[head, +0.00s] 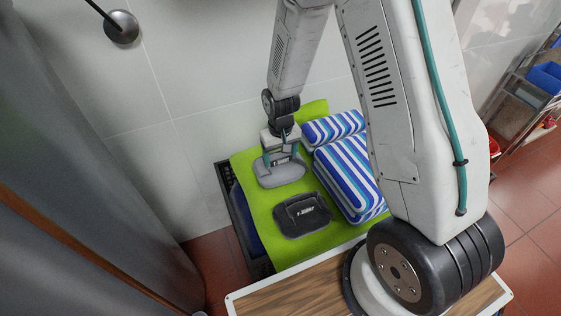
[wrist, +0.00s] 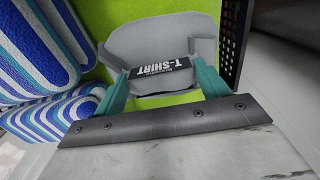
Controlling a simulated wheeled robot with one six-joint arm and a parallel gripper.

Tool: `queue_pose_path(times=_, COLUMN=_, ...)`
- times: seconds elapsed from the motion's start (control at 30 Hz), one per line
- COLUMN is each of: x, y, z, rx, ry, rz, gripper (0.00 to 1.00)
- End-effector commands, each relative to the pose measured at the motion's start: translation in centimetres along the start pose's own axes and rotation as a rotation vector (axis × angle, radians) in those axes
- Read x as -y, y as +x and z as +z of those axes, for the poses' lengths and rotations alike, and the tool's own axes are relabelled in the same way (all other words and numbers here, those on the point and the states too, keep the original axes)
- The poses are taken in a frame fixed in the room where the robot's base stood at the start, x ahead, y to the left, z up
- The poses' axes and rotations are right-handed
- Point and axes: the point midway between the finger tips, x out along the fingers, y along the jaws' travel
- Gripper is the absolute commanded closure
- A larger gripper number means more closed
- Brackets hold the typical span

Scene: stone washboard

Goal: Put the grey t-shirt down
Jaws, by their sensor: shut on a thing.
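The grey t-shirt (head: 280,174) is a folded, rounded bundle at the back left of the green cloth. In the wrist view the t-shirt (wrist: 185,48) shows a black label reading "T-SHIRT". My gripper (head: 283,158) is directly above it in the head view. In the wrist view the teal fingers of my gripper (wrist: 160,88) are on either side of the label band, shut on the t-shirt. The t-shirt is at or just above the green cloth; I cannot tell whether it touches.
A black folded t-shirt (head: 303,214) lies in front on the green cloth (head: 262,226). Blue-and-white striped folded bundles (head: 345,172) stand to the right. A black crate (head: 239,222) edges the left side. A wooden tabletop (head: 300,295) is nearest me.

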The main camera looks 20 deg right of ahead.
Motion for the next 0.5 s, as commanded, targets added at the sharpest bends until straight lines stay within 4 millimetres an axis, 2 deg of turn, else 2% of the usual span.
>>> queue_pose_path(times=0.17, x=-0.1, y=2.8, z=0.1, rx=0.003, ry=0.001, rz=0.0, gripper=0.66)
queue_pose_path(times=0.5, x=-0.1, y=3.1, z=0.1, rx=0.001, ry=0.002, rz=0.0, gripper=0.66)
